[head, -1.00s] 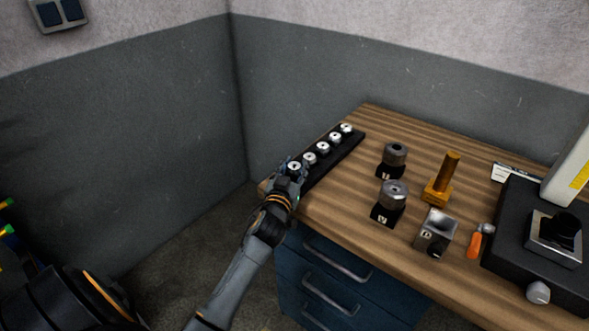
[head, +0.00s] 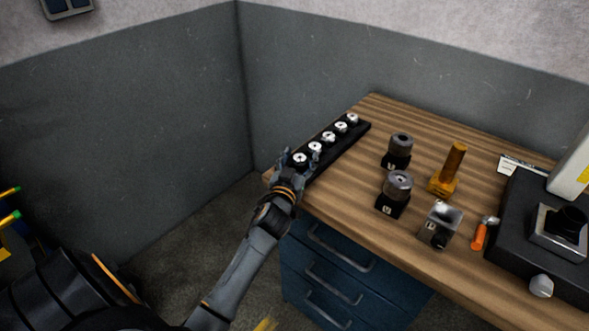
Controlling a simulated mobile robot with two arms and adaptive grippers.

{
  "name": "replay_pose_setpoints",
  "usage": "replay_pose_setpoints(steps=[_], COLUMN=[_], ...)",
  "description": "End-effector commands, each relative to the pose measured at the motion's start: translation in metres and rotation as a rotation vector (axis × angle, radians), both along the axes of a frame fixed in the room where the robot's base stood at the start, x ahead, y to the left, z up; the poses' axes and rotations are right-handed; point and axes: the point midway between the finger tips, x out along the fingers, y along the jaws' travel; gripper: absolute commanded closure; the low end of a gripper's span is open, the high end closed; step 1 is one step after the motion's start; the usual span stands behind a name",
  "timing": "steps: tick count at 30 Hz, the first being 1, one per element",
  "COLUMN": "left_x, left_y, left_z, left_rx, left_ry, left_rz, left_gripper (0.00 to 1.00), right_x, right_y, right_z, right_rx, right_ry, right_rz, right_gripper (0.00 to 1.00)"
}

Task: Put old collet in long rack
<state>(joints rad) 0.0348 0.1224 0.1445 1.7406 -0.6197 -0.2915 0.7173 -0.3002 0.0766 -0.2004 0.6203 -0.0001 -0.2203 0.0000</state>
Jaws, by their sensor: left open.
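The long rack (head: 347,143) is a black strip along the left edge of the wooden bench, with several silver collets standing in a row in it. The nearest collet (head: 300,159) sits at the rack's front end. My left gripper (head: 301,155) is open at that end, its fingers on either side of or just in front of this collet. I cannot tell whether they touch it. Which collet is the old one does not show. My right gripper is out of view.
Two dark round parts on black blocks (head: 397,187) (head: 400,146) stand right of the rack. Beyond are a brass-coloured post (head: 448,170), a metal block (head: 440,223), an orange-handled tool (head: 479,236) and a black machine base (head: 509,225). Blue drawers (head: 340,270) are below.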

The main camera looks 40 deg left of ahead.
Motion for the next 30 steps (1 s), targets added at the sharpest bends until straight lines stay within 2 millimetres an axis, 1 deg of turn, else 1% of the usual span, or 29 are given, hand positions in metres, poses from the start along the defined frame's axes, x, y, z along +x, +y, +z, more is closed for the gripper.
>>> replay_pose_setpoints(steps=[1,5,9,12,15,18,21,30], left_x=[-0.007,-0.031,-0.061,-0.08,-0.095,-0.105,-0.11,-0.111], left_y=[-0.003,-0.01,-0.02,-0.026,-0.031,-0.035,-0.036,-0.036], left_z=[-0.004,-0.004,-0.004,-0.004,-0.004,-0.003,-0.002,-0.001], left_rx=[-0.003,-0.003,-0.003,-0.005,-0.004,-0.003,-0.002,-0.002], left_ry=[0.003,0.004,0.004,0.003,0.004,0.002,0.003,0.002], left_rz=[0.0,0.0,0.002,0.001,0.001,0.001,0.001,0.001], left_gripper=[0.4,0.4,0.4,0.4,0.4,0.4,0.4,0.4], right_x=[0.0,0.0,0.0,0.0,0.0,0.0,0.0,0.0], right_y=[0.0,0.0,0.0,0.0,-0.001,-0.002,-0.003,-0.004], right_z=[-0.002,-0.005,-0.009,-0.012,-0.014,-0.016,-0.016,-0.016], right_rx=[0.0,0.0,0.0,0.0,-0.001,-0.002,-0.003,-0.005], right_ry=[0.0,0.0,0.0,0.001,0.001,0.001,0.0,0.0], right_rz=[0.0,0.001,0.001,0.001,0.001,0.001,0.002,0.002], right_gripper=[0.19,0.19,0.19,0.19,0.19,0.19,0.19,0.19])
